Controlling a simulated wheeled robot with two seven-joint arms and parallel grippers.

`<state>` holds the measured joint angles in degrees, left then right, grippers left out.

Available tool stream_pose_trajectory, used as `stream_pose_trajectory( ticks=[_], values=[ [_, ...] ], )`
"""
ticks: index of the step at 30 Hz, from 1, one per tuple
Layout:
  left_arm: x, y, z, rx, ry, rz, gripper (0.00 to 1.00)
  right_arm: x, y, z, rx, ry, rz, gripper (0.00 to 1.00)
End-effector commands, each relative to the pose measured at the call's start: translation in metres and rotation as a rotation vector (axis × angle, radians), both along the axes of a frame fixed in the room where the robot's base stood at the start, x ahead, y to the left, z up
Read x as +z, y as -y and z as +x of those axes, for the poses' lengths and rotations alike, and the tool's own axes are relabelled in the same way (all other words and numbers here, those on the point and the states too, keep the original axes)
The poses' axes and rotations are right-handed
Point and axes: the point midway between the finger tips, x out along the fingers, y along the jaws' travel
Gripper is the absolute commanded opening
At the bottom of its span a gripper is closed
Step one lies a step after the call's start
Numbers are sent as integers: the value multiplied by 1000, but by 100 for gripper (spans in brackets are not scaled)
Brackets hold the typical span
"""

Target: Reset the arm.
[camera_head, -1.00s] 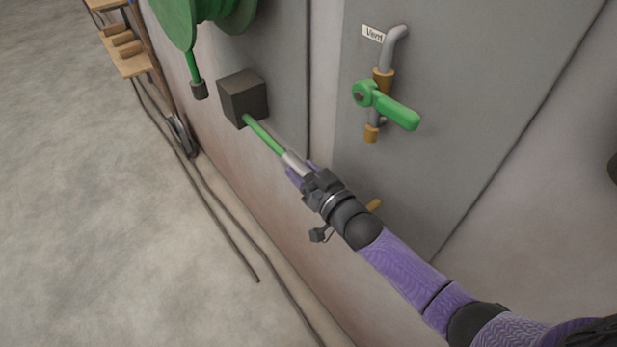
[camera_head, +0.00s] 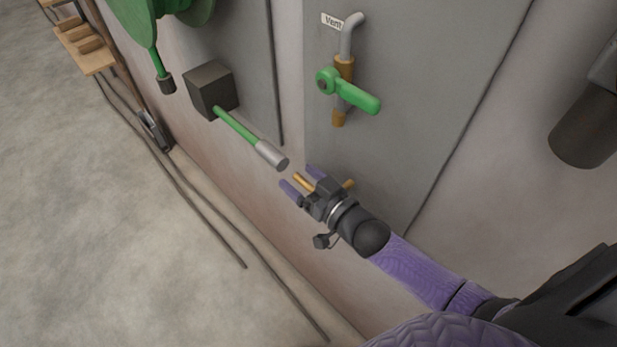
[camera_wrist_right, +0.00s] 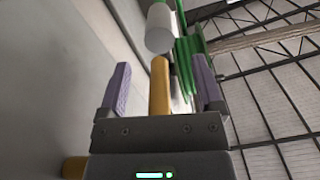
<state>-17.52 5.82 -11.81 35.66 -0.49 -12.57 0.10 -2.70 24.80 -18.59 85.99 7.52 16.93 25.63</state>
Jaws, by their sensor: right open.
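My right gripper (camera_head: 301,180) is open, its two purple fingers spread apart with nothing held between them. Just beyond its fingertips is the grey cylindrical end of a green-stemmed lever (camera_head: 240,127), which comes out of a dark box (camera_head: 211,89) on the wall. In the right wrist view the lever's pale grey end (camera_wrist_right: 159,28) is ahead of the open fingers (camera_wrist_right: 161,88), apart from them. A brass-coloured rod (camera_wrist_right: 160,87) shows between the fingers there. My left gripper is in neither view.
A green-handled valve (camera_head: 349,91) on a pipe, under a "Vent" label (camera_head: 331,20), is on the grey panel above my gripper. A green reel (camera_head: 160,15) is at upper left. Cables (camera_head: 190,185) run along the floor by the wall. A dark cylinder (camera_head: 583,128) is at right.

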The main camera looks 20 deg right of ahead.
Motion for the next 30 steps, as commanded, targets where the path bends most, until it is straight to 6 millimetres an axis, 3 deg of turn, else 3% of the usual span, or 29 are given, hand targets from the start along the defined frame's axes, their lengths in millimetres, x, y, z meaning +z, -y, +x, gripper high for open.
stream_pose_trajectory(
  ticks=[6, 20, 23, 25, 27, 29, 30],
  values=[
    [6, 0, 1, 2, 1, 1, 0, 0, 9, -25, -1, -1, 0, 84],
    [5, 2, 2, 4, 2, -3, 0, -6, 11, -26, -8, -16, -9, 84],
    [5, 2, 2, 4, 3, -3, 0, -51, 20, -38, -58, -144, -77, 84],
    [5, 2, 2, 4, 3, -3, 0, -107, 31, -63, -105, -316, -163, 84],
    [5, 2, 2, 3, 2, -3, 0, -167, 40, -104, -137, -525, -263, 84],
    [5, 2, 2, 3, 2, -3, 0, -213, 44, -150, -140, -709, -347, 84],
    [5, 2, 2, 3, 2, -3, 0, -238, 44, -184, -132, -829, -398, 84]
  ],
)
